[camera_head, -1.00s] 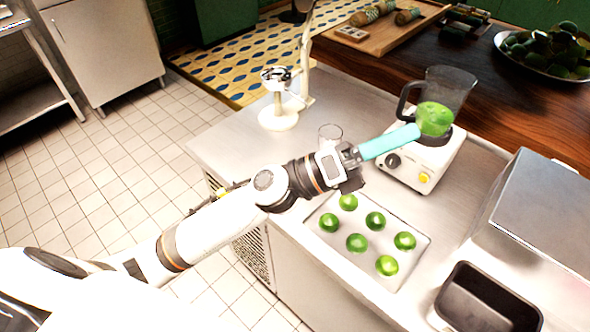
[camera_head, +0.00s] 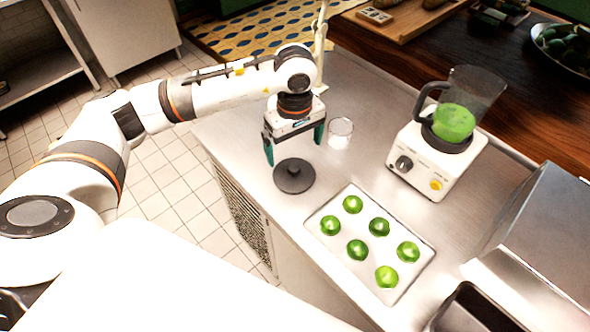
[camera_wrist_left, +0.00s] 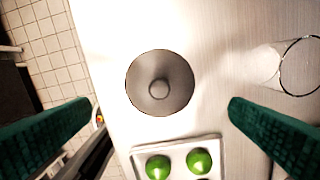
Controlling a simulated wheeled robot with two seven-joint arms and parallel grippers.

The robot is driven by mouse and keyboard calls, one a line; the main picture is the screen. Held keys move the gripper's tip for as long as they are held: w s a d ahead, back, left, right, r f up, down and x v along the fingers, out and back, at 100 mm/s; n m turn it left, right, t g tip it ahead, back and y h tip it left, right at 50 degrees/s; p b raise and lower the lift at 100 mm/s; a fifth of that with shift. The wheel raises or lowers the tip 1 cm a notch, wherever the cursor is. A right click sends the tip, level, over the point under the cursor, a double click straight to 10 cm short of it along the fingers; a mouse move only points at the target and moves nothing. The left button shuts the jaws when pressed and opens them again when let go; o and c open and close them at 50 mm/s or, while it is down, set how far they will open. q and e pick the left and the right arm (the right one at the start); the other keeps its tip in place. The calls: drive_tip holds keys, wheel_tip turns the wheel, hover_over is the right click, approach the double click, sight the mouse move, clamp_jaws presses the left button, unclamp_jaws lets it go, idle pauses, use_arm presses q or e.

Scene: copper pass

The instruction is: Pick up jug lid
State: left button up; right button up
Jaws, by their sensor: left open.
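The jug lid (camera_head: 294,177) is a dark round disc with a small knob on top, lying flat on the steel counter. In the left wrist view the lid (camera_wrist_left: 160,83) shows whole, with its knob up. My left gripper (camera_head: 296,150) is open and empty, pointing down above the lid, with its green fingers apart. In the left wrist view the two fingers (camera_wrist_left: 160,125) stand at either side, and the lid lies between and beyond them. The blender jug (camera_head: 459,112) stands without a lid on its white base, with green contents. My right gripper is not in view.
A clear glass (camera_head: 340,132) stands close to the right of my left gripper. A tray (camera_head: 327,255) with several limes lies in front of the lid. A steel box (camera_head: 545,225) and a black bin (camera_head: 470,312) are at the right. The counter's left edge is close to the lid.

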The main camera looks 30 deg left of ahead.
sight(294, 168)
use_arm(q)
wheel_tip(294, 168, down, 4)
drive_tip(key=shift+r+p, duration=0.25)
drive_tip(key=shift+p, duration=0.2)
drive_tip(key=shift+f+p, duration=0.45)
drive_tip(key=shift+f, duration=0.1)
wheel_tip(294, 168, down, 4)
drive_tip(key=shift+a+r+p, duration=0.1)
drive_tip(key=shift+r+p, duration=0.1)
drive_tip(key=shift+p, duration=0.65)
drive_tip(key=shift+f, duration=0.45)
drive_tip(key=shift+c, duration=0.6)
drive_tip(key=c, duration=0.5)
